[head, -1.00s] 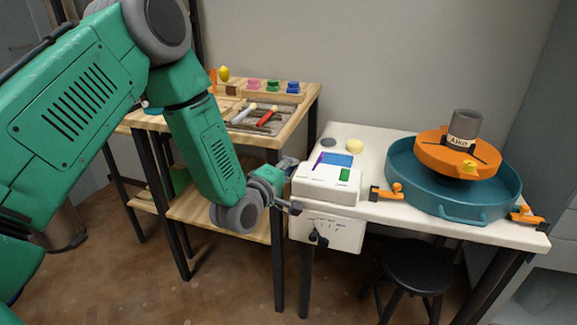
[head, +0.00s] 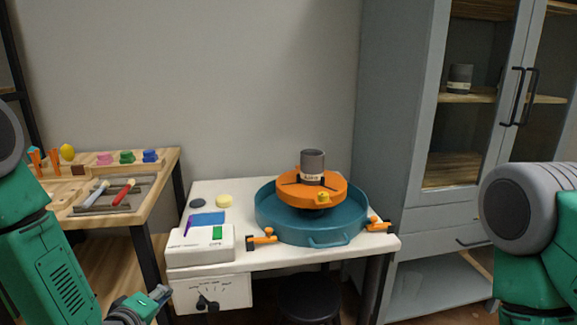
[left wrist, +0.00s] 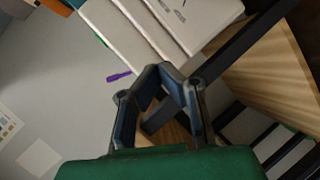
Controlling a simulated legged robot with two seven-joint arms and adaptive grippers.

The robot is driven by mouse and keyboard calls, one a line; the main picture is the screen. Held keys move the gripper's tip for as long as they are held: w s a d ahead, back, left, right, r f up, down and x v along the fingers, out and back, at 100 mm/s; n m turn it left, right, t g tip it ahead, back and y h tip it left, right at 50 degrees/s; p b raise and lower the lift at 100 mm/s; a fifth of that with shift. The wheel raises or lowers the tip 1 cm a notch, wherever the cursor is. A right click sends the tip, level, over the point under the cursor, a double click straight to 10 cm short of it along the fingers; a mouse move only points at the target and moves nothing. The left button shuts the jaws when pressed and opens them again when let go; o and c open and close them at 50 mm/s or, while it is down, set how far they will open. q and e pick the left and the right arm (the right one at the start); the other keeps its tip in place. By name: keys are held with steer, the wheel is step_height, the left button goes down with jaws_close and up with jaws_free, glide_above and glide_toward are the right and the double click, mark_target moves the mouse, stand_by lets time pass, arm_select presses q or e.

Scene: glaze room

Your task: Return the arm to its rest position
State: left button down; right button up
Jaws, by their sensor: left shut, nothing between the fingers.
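My left arm comes in from the left edge of the head view, and its gripper (head: 158,296) is low beside the white control box (head: 208,292), to its left. The left wrist view shows the gripper's fingers (left wrist: 160,75) closed with nothing held between them. The box also shows in that view (left wrist: 165,30), beyond the fingers, with a purple stick (left wrist: 119,76). My right arm shows at the right edge of the head view, but its gripper is out of view.
A white table (head: 245,196) holds a blue basin (head: 270,222) with an orange wheel (head: 283,194) and a grey cup (head: 312,166). A wooden bench (head: 170,165) with tools stands at left. A grey cabinet (head: 385,110) stands at right, a black stool (head: 308,298) below.

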arm_select(q)
steer(key=s+d+f+m+g+p, duration=0.1)
steer(key=s+f+m+g, duration=0.4)
steer(key=s, duration=0.4)
steer(key=s+d+f+m+g, duration=0.2)
steer(key=s+f, duration=0.4)
steer(key=s, duration=0.2)
steer(key=s+a+f+m+g, duration=0.1)
steer(key=s+m+g, duration=0.1)
steer(key=s, duration=0.6)
steer(key=s+f+m+g+y, duration=0.1)
steer(key=s+f+m+g, duration=0.1)
steer(key=s, duration=0.7)
steer(key=shift+a+m+g+p, duration=0.35)
steer(key=shift+m+g+p, duration=0.1)
steer(key=shift+m+g, duration=0.45)
steer(key=shift+w, duration=0.15)
steer(key=shift+r, duration=0.1)
